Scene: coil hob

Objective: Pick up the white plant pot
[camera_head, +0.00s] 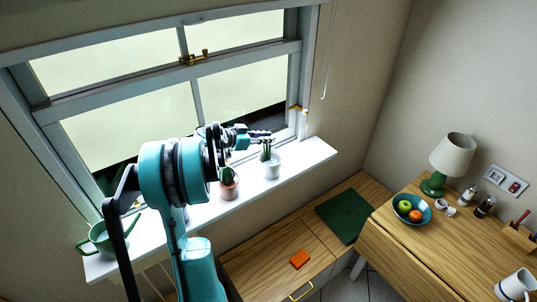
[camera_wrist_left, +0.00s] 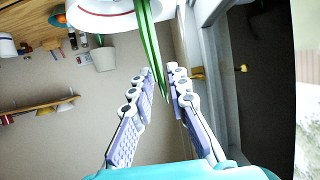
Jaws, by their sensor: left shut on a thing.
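The white plant pot (camera_head: 271,169) is on or just above the right part of the white window sill (camera_head: 310,157); I cannot tell which. A green spiky plant (camera_head: 265,152) stands upright in it. My left gripper (camera_head: 262,138) is at the top of this plant, above the pot. In the left wrist view long green leaves (camera_wrist_left: 150,45) pass between the two fingertips (camera_wrist_left: 163,72), which are closed in on them. A white rounded shape with a red band is cut off at the top of that view. My right gripper is out of view.
A terracotta pot with a cactus (camera_head: 229,190) stands left of the white pot. A green watering can (camera_head: 100,237) is at the sill's left end. The window frame (camera_head: 292,90) rises close behind. Right are a lamp (camera_head: 452,155) and fruit bowl (camera_head: 411,208).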

